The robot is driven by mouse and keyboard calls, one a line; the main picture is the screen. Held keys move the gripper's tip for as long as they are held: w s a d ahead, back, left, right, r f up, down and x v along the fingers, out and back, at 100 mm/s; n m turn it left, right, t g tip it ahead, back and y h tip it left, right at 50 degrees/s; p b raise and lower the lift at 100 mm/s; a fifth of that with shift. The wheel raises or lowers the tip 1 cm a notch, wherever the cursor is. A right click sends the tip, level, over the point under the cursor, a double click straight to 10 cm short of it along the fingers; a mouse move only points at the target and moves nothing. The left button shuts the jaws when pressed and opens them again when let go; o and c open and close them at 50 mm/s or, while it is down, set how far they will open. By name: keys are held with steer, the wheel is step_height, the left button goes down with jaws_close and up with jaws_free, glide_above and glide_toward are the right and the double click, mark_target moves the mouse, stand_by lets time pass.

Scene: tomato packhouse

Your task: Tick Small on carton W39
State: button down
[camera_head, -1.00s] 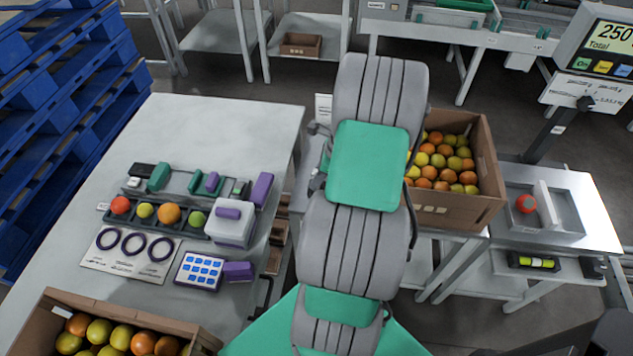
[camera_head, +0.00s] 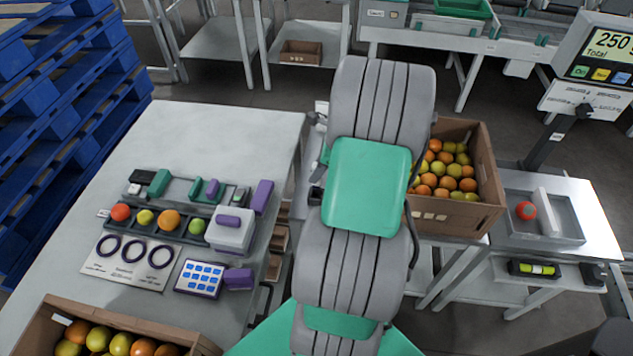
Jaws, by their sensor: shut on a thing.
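A brown carton (camera_head: 474,213) full of orange, yellow and red tomatoes stands on a bench just right of my arm. Small pale marks show on its near wall, too small to read, so I cannot tell whether it is W39 or whether any box is ticked. Its left part is hidden behind my arm. A second carton (camera_head: 30,336) of tomatoes stands at the bottom left, cut off by the picture edge. My grey and green arm fills the middle of the view. My gripper and anything in it are hidden behind the arm.
The left table (camera_head: 225,135) holds colour samples, a sheet with purple rings (camera_head: 128,262), a blue-and-white pad (camera_head: 199,278) and purple-handled tools. Its far part is clear. At right are a tray (camera_head: 557,236) with one red tomato and a scale display (camera_head: 608,45). Blue pallets (camera_head: 70,110) stand left.

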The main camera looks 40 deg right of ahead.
mark_target(314, 165)
step_height(314, 165, up, 5)
steer(key=shift+f+p, duration=0.2)
steer(key=shift+p, duration=0.15)
steer(key=shift+r+p, duration=2.3)
steer(key=shift+p, duration=0.45)
